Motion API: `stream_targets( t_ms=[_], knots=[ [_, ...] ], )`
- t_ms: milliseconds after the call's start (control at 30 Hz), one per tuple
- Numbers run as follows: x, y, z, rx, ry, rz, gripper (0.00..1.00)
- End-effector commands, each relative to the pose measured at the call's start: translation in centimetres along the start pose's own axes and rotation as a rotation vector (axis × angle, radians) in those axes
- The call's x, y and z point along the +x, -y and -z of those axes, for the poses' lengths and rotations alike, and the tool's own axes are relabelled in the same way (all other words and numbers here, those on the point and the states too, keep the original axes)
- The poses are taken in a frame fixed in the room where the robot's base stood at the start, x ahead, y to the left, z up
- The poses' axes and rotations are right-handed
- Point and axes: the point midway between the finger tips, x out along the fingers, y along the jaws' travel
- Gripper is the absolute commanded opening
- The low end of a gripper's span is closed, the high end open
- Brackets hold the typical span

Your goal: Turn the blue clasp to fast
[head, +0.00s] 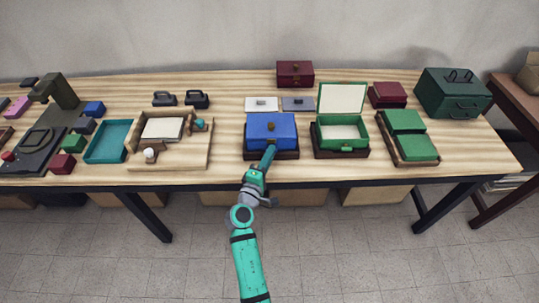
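The blue box (257,129), with its lid closed, sits on a dark base (287,155) near the front middle of the table. A small brownish spot shows on its front, but I cannot make out the clasp or which way it is turned. My teal arm reaches up from the floor side. My gripper (269,152) is at the front of the blue box, overlapping its lower front and base. I cannot tell whether it touches the box. Its fingers are too small and hidden to show whether they are open.
An open green box (344,143) with a cream lining stands close on the right, its lid raised. A tray of green boxes (422,160) lies further right. A wooden tray (181,161) is on the left. White and grey plates (262,104) and a maroon box (295,74) are behind.

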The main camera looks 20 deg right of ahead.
Motion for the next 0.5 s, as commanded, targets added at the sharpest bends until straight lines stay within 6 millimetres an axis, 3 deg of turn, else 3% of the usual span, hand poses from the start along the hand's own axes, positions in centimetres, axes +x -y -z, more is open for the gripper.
stream_targets(
  t_ms=[500],
  knots=[
    [-0.02,-0.19,0.01,0.131,0.0,0.052,0.0]
  ],
)
